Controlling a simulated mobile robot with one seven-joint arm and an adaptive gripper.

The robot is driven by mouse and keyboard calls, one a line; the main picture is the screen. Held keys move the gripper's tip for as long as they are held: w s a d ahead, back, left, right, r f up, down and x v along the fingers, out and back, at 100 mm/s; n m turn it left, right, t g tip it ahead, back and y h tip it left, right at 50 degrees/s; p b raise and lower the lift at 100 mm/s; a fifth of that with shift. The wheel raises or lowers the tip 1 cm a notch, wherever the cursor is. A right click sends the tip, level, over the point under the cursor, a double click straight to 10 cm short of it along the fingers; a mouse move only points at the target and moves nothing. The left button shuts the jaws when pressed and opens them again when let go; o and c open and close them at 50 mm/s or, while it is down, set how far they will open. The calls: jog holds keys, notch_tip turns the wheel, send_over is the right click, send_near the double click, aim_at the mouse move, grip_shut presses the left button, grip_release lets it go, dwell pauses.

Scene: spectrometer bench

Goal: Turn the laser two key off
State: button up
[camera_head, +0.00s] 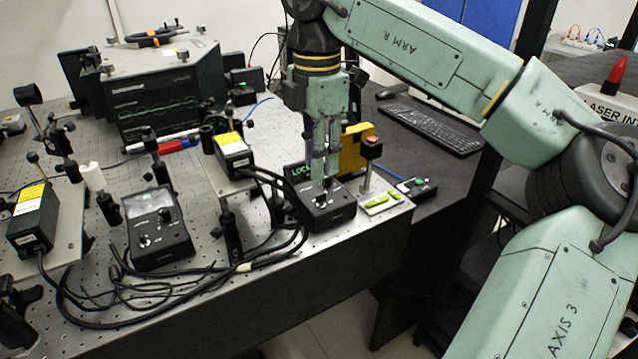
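My gripper (328,178) points straight down over a small black control box (335,216) near the front right edge of the bench. Its fingertips are close together, right above or at the small key or knob (321,199) on the box's top. I cannot tell whether they touch or grip it, and the fingers partly hide the top of the box. A second black control box (165,248) with a display and a key or knob (145,241) stands to the left. The labels are too small to read, so I cannot tell which box is laser two.
Black cables (270,250) loop between the boxes. A laser head with a yellow label (233,150) stands on a mount behind. A red button on a post (372,148) and a yellow block (354,150) are close on the right. A keyboard (432,128) lies farther back.

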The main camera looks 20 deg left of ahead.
aim_at(317, 195)
notch_tip(317, 195, down, 7)
jog(key=shift+p, duration=0.55)
jog(key=shift+c, duration=0.6)
grip_shut()
